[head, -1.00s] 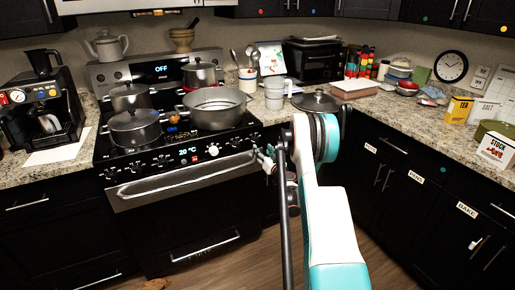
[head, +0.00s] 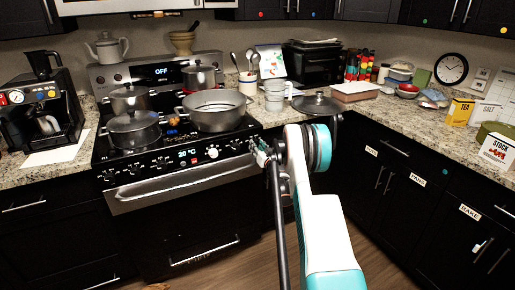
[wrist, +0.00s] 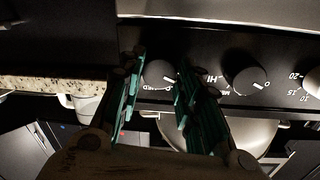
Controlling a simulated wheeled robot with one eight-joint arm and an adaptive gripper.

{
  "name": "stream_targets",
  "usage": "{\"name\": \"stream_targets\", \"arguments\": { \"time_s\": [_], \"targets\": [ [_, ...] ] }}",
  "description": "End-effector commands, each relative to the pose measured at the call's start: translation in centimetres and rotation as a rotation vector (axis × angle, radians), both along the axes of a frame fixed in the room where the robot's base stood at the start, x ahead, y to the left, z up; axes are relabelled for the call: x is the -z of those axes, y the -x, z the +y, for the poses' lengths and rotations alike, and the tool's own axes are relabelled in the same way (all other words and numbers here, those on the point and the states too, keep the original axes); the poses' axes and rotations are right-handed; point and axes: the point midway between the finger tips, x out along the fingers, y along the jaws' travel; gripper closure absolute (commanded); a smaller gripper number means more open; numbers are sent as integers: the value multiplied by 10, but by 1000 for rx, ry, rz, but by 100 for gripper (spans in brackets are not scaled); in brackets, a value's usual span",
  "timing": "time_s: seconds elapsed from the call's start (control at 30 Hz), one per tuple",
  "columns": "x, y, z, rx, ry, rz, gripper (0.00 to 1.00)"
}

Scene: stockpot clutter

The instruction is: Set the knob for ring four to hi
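The stove's front control panel (head: 130,168) carries a row of black knobs; their ring numbers are too small to read. My gripper (head: 260,152) is at the panel's right end. In the wrist view, my gripper (wrist: 161,65) is open, its green fingers on either side of a black knob (wrist: 158,76) with a white pointer line. The fingers look close to the knob's sides; I cannot tell if they touch it. A "HI" mark shows by the right finger, and "MED" is partly visible near the knob. A second black knob (wrist: 246,78) sits to the right, outside the fingers.
A wide open pot (head: 215,118) and a lidded pot (head: 134,130) stand on the cooktop, with more pots behind. A pan with a lid (head: 318,103) lies on the counter right of the stove. The oven handle (head: 185,182) runs below the panel.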

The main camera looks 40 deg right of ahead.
Motion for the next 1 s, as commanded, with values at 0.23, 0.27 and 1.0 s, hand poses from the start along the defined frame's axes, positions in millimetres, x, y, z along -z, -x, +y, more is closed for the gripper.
{"name": "stream_targets", "arguments": {
  "time_s": [0.23,0.27,1.0],
  "targets": [
    [0,0,0,0,-6,-2,92],
    [0,0,0,0,-9,-2,92],
    [-1,0,0,1,-511,-122,92]
  ]
}}
